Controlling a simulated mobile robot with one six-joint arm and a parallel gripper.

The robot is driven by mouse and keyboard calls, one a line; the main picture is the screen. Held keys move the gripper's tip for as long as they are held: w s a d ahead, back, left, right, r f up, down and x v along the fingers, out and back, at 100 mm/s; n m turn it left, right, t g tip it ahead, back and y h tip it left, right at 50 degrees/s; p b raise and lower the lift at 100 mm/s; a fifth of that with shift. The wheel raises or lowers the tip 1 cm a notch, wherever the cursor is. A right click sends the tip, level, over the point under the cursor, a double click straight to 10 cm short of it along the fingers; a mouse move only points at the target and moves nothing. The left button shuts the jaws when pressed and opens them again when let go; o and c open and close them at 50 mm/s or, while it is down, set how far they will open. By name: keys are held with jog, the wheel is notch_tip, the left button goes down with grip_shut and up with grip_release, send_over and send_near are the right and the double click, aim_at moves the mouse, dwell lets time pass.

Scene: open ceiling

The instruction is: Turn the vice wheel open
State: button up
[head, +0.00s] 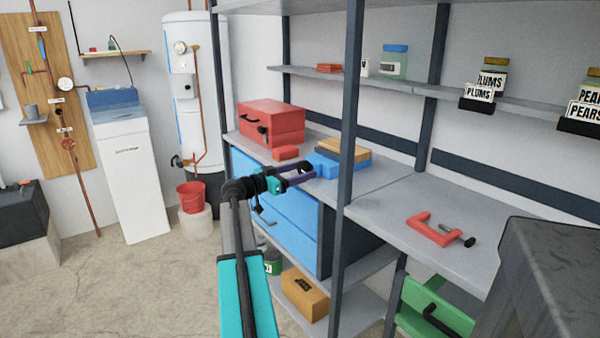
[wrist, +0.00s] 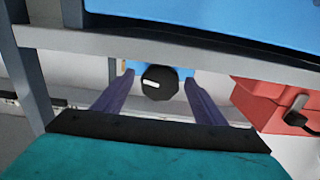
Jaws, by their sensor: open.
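The vice wheel (wrist: 159,82) is a round black knob with a white mark on its face, in the middle of the wrist view. Behind it shows a bit of the blue vice (wrist: 146,70). In the head view the blue vice (head: 322,166) sits at the front edge of the shelf worktop; I cannot make out its wheel there. My gripper (head: 303,174) is just in front of the vice. Its two purple fingers (wrist: 157,88) are apart, one on each side of the wheel, with visible gaps. I cannot tell whether the fingertips reach as far as the wheel.
A red toolbox (head: 271,124) and a small red block (head: 285,153) are left of the vice. A yellow-topped box (head: 343,151) is behind it. Blue drawers (head: 285,228) lie below. A dark shelf post (head: 347,120) rises close to the right. A red clamp (head: 436,230) lies further right.

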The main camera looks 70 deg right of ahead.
jog(key=c, duration=1)
jog(key=shift+c, duration=0.2)
jog(key=shift+n, duration=0.3)
jog(key=shift+s+n, duration=0.15)
jog(key=shift+n, duration=1.85)
jog(key=o, duration=1)
jog(key=shift+o, duration=0.2)
jog(key=shift+a, duration=0.15)
